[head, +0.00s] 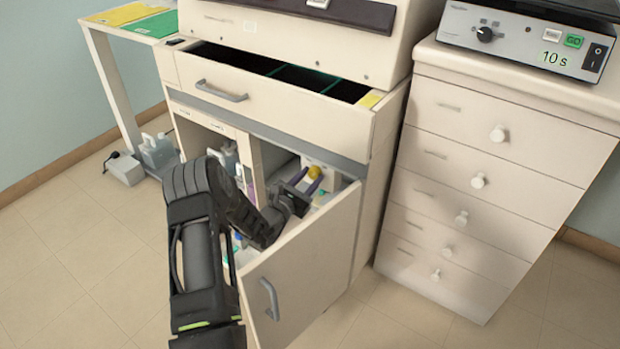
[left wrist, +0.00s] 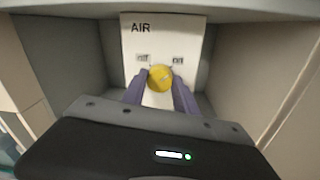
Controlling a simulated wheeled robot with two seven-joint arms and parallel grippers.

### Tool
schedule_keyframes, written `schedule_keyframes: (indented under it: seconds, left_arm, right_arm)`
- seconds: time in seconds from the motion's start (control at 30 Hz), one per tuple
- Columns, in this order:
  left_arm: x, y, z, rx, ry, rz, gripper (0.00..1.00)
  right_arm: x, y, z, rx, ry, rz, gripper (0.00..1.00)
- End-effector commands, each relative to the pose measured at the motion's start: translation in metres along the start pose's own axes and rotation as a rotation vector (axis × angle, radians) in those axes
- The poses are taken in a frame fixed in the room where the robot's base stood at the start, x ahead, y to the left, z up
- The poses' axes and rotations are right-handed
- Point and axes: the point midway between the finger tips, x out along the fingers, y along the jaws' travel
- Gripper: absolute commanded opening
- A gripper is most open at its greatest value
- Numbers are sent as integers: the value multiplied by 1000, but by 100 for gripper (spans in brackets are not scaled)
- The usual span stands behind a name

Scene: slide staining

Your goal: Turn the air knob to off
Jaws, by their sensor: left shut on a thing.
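The yellow air knob (left wrist: 160,78) sits on a white panel (left wrist: 138,52) marked AIR, with a small label at its upper left that seems to read off and one at its upper right that reads on. My left gripper (left wrist: 160,92) is shut on the knob, a purple finger at each side. In the head view the knob (head: 314,172) shows inside the open cabinet, with my left gripper (head: 305,184) reaching in to it. The knob's exact pointing direction is too small to tell. My right gripper is not in view.
The cabinet door (head: 315,265) stands open right of my left arm. Above, a drawer (head: 270,95) is pulled out. Cabinet walls stand close on both sides of the panel. A drawer unit (head: 480,180) stands at right.

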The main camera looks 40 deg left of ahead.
Motion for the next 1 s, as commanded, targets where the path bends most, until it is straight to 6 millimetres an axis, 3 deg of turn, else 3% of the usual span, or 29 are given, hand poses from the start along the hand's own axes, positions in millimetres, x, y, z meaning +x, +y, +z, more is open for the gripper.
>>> schedule_keyframes:
  seconds: [0.47, 1.0]
  left_arm:
    - [0, 1, 1, -165, 9, -1, 0]
    - [0, 3, 2, -648, 36, -4, 0]
  right_arm:
    - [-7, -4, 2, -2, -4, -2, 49]
    - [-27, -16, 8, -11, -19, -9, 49]
